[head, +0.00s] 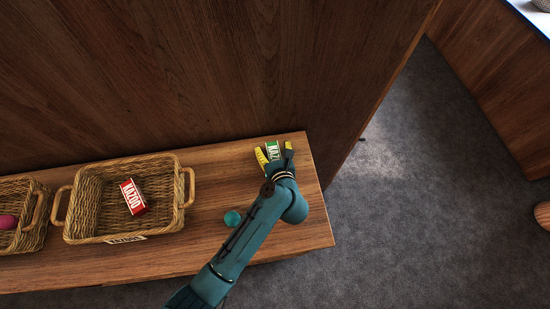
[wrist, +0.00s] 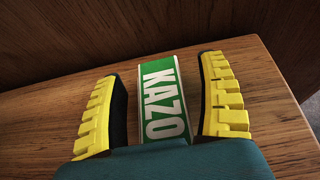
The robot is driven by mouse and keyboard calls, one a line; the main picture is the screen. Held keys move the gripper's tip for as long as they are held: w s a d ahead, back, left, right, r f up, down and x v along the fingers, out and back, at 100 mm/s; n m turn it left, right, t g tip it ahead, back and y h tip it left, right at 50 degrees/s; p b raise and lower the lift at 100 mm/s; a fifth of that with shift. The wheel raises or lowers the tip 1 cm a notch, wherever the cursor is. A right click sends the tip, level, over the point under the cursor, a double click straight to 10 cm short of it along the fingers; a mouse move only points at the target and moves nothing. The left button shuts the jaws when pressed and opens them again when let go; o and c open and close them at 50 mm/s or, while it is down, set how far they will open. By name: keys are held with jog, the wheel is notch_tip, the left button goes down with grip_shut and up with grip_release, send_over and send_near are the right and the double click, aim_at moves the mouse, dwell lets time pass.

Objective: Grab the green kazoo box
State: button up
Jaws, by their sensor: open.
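The green kazoo box (head: 273,149) lies on the wooden bench near its right end, by the wooden wall. In the wrist view the box (wrist: 163,100) lies between the two yellow-ribbed fingers of my gripper (wrist: 162,97). A gap shows on the right side of the box; on the left the finger's dark pad is close to it. In the head view my gripper (head: 274,155) is open around the box. The lower end of the box is hidden behind my gripper's body.
A wicker basket (head: 88,200) holds a red kazoo box (head: 133,197). Another basket (head: 34,225) at the far left holds a pink item (head: 8,222). A teal round object (head: 232,218) sits on the bench (head: 215,175) left of my arm. The bench ends just right of my gripper.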

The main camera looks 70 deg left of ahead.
jog(key=c, duration=1.1)
